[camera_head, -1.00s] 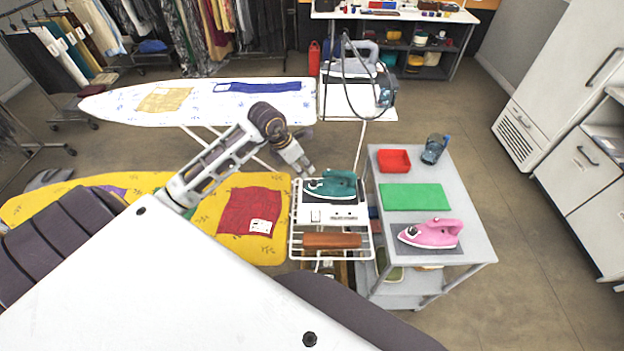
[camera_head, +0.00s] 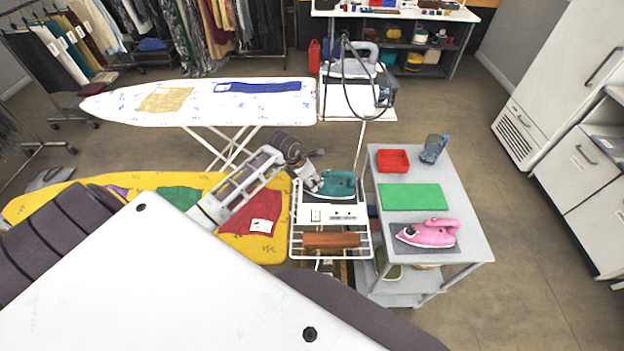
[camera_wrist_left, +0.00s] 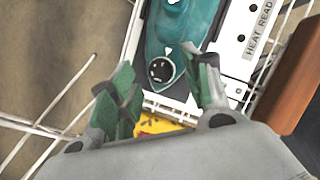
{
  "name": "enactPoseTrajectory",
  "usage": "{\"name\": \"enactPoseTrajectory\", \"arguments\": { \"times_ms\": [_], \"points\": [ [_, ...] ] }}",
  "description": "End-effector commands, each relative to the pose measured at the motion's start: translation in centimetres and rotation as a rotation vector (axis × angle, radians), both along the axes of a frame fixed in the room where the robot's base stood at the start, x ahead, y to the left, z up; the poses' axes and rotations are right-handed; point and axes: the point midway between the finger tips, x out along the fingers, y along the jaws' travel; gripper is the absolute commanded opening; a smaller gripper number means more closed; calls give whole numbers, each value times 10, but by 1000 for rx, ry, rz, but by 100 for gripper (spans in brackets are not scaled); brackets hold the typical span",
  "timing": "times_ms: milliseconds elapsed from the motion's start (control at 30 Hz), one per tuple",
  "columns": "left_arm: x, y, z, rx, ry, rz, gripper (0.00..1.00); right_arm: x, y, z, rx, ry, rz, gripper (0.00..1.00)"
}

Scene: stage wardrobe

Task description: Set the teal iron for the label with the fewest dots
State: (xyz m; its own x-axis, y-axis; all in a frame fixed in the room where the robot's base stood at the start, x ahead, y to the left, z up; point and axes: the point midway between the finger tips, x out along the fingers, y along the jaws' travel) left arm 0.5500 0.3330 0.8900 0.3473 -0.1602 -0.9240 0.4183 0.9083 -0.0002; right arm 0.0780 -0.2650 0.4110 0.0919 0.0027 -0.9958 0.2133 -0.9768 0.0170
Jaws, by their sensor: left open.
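The teal iron (camera_head: 339,186) rests on a white wire-frame stand (camera_head: 330,213). In the left wrist view the teal iron (camera_wrist_left: 186,30) carries a round dark dial (camera_wrist_left: 161,70) with a pale mark. My left gripper (camera_head: 315,181) is at the left end of the iron. In the left wrist view its open green-padded fingers (camera_wrist_left: 165,78) stand on either side of the dial; I cannot tell if they touch it. A red cloth (camera_head: 236,208) with a white label (camera_head: 262,226) lies on the yellow board. The label's dots are too small to count. My right gripper is not in view.
A grey cart (camera_head: 470,225) to the right bears a pink iron (camera_head: 428,233), a green pad (camera_head: 413,197) and a red tray (camera_head: 393,152). A white ironing board (camera_head: 210,103) with tan and blue cloths stands behind. A wooden bar (camera_head: 331,240) sits on the stand.

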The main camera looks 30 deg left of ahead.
Motion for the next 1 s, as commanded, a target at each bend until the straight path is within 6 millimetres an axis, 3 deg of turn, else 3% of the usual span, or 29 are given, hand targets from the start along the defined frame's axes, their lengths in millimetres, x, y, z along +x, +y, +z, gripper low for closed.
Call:
{"name": "enactPoseTrajectory", "arguments": {
  "times_ms": [500, 833, 1000],
  "points": [
    [3, -2, -8, 0, 0, 0, 47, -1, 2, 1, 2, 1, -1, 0],
    [3, -2, -8, 0, 0, 0, 5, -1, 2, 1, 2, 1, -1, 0],
    [3, -1, -8, 1, 0, -2, 3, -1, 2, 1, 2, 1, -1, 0]
  ]
}}
